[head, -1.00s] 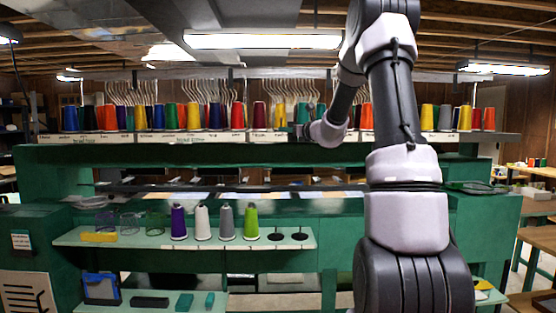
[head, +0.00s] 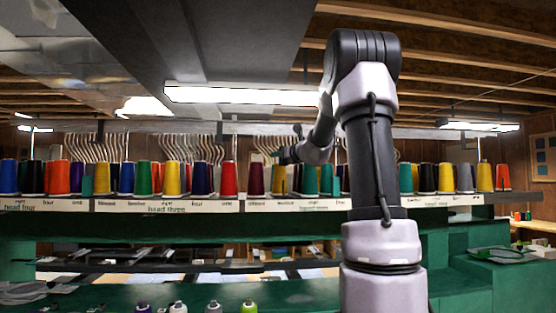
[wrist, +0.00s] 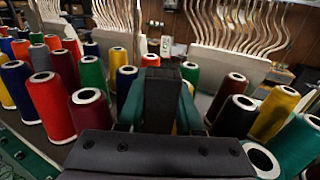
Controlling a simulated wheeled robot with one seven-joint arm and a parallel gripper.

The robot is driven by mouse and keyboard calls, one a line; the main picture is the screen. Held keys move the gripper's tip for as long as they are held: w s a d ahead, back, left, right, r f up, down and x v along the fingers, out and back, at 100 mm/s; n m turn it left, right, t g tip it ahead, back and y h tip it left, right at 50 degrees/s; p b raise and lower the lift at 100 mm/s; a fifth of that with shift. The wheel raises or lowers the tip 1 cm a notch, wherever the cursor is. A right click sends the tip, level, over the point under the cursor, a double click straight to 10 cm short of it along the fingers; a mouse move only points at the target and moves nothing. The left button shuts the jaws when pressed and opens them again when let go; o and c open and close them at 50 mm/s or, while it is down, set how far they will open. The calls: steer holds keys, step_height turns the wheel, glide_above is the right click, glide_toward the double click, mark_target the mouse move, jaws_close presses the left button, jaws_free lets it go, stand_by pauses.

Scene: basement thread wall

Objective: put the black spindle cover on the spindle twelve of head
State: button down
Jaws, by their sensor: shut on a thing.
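In the wrist view my gripper (wrist: 160,108) is shut on the black spindle cover (wrist: 162,98), a dark upright block between its two green-sided fingers. In the head view my gripper (head: 289,154) is small, at the end of the arm, above and among the cones on the thread rail. The cover's outline cannot be made out there. The target spindle cannot be picked out among the cones; my gripper and the held cover hide the part of the rail just ahead in the wrist view.
Coloured cones crowd both sides in the wrist view, including a red cone (wrist: 50,104) and a teal cone (wrist: 298,145). The labelled rail strip (head: 168,206) runs below the cones. Curved metal thread guides (wrist: 238,28) stand behind them. A green shelf (head: 120,292) lies lower.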

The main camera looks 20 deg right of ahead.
mark_target(279, 183)
steer(key=shift+w+f, duration=0.1)
steer(key=shift+f, duration=5)
steer(key=shift+f, duration=0.15)
steer(key=shift+f, duration=0.15)
steer(key=c, duration=0.5)
jaws_free()
steer(key=shift+d, duration=0.1)
